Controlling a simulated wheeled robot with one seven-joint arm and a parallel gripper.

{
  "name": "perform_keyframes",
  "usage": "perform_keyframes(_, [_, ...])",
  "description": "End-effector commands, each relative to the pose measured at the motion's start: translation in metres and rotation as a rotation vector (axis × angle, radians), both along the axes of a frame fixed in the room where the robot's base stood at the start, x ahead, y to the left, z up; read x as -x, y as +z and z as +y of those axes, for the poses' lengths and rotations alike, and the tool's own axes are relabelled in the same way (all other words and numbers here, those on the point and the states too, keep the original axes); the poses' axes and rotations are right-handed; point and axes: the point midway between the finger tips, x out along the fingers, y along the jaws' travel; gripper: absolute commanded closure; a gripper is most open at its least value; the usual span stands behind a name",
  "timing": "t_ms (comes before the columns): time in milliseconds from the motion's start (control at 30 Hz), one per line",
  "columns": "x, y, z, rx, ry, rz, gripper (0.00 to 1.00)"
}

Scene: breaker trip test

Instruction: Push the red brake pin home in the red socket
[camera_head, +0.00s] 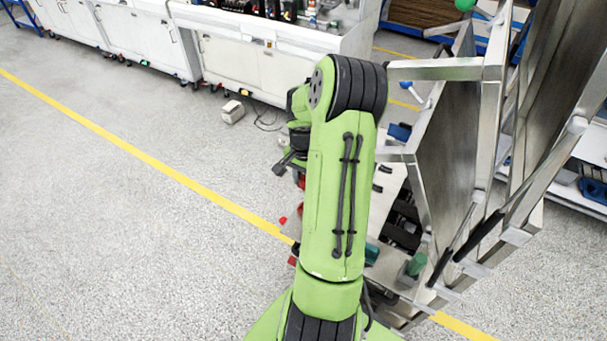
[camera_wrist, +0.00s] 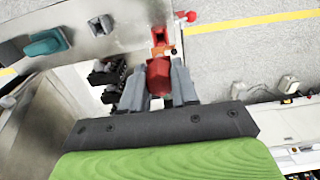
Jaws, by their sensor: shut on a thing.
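In the wrist view, my gripper (camera_wrist: 160,72) is shut on the red brake pin (camera_wrist: 158,80), a red block-like piece between the two grey fingers. Just beyond the fingertips is the red socket (camera_wrist: 159,38), a red-orange fitting at the edge of a grey metal panel (camera_wrist: 125,30). The pin's front end lies close to the socket and in line with it. I cannot tell whether they touch or how deep the pin is.
An empty grey socket (camera_wrist: 100,25) and a teal handle (camera_wrist: 45,42) are on the panel to the left. In the head view, metal frames (camera_head: 450,140) stand close to my arm's right; the floor at left is open.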

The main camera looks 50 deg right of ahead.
Motion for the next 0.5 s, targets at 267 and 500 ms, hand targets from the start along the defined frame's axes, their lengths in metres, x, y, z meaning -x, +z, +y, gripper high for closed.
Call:
perform_keyframes(267, [0.0,-0.007,0.001,-0.001,0.001,0.0,1.0])
perform_keyframes(500, [0.0,-0.032,0.0,-0.001,0.0,0.001,1.0])
